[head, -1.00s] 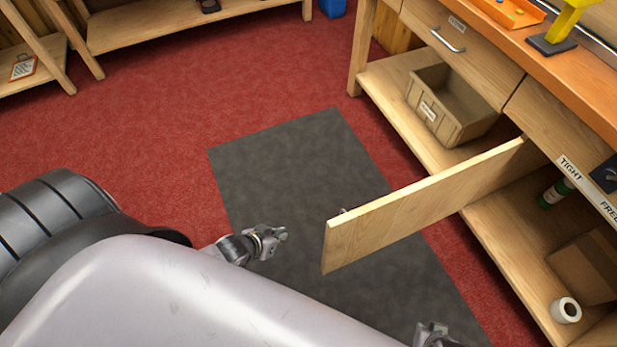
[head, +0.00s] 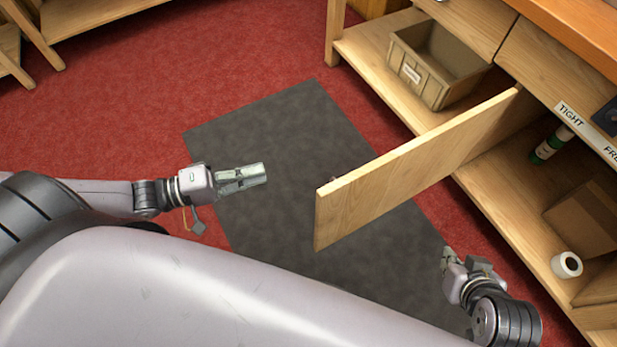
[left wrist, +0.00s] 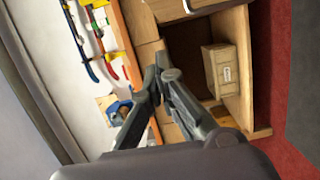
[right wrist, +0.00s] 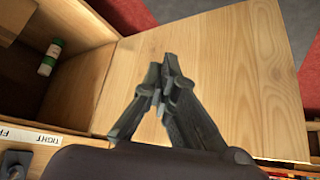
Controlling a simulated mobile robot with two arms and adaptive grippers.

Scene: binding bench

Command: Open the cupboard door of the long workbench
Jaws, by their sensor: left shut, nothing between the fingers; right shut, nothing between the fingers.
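The wooden cupboard door (head: 410,170) of the long workbench stands swung well out from the bench front in the head view. The open cupboard (head: 535,205) shows to its right. My left gripper (head: 262,173) is shut and empty, left of the door's free edge and apart from it. My right gripper (head: 448,255) is shut and empty, on the cupboard side of the door. In the right wrist view the door's inner face (right wrist: 235,75) fills the space beyond the right fingers (right wrist: 163,75); I cannot tell whether they touch it. The door's handle is mostly hidden.
Inside the cupboard are a green and white bottle (head: 552,144), a white roll (head: 566,264) and a cardboard box (head: 590,215). A beige bin (head: 425,82) sits on the open shelf beside it. A grey mat (head: 250,135) on the red floor is clear.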

